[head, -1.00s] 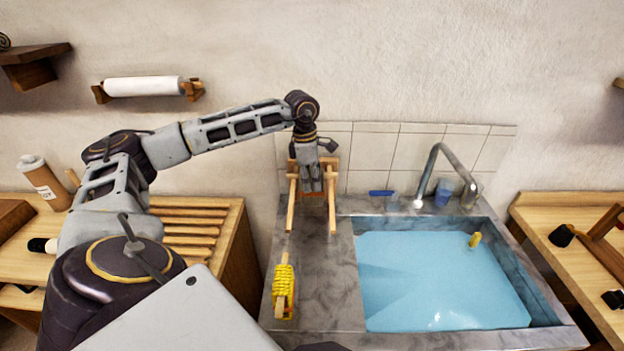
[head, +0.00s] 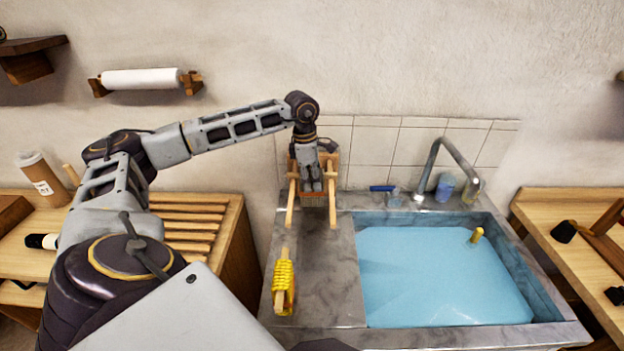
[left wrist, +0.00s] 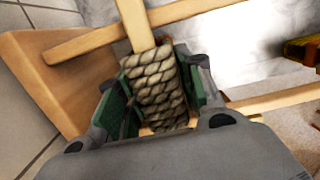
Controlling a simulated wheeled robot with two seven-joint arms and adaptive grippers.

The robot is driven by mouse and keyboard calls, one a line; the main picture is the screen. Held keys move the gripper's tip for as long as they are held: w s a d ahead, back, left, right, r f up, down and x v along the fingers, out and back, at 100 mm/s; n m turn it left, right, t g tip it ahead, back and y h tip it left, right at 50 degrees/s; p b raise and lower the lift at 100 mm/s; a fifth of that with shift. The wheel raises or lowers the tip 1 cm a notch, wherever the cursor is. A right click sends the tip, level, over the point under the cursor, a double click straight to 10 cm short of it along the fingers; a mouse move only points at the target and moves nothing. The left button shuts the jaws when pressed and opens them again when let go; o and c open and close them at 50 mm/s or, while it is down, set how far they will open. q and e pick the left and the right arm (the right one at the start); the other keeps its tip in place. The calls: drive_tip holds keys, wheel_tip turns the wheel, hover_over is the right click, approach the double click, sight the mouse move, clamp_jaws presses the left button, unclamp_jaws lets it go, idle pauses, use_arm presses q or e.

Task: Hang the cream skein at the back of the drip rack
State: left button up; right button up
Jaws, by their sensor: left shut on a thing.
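My left gripper (head: 312,188) is shut on the cream skein (left wrist: 158,88), a twisted bundle on a pale wooden stick (left wrist: 138,20). The skein sits between the green-lined fingers in the left wrist view. In the head view the gripper hides most of it. The drip rack (head: 292,203) is a wooden frame with two arms, on the counter by the wall. The gripper points down between these arms near the rack's back. The stick crosses one rack arm (left wrist: 85,47) in the left wrist view; I cannot tell whether it rests on it. My right gripper is not in view.
A yellow skein (head: 284,288) on a stick lies on the grey counter (head: 333,270), in front of the rack. A basin of blue water (head: 440,275) with a faucet (head: 432,165) is to the right. A slatted wooden bench (head: 195,225) stands to the left.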

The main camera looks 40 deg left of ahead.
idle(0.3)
use_arm(q)
drive_tip(key=o, duration=1.2)
drive_tip(key=shift+c, duration=0.2)
drive_tip(key=shift+s+a+r+p, duration=0.1)
drive_tip(key=shift+r+p, duration=0.75)
drive_tip(key=shift+r, duration=0.65)
wheel_tip(320, 180, up, 12)
drive_tip(key=s+a, duration=0.1)
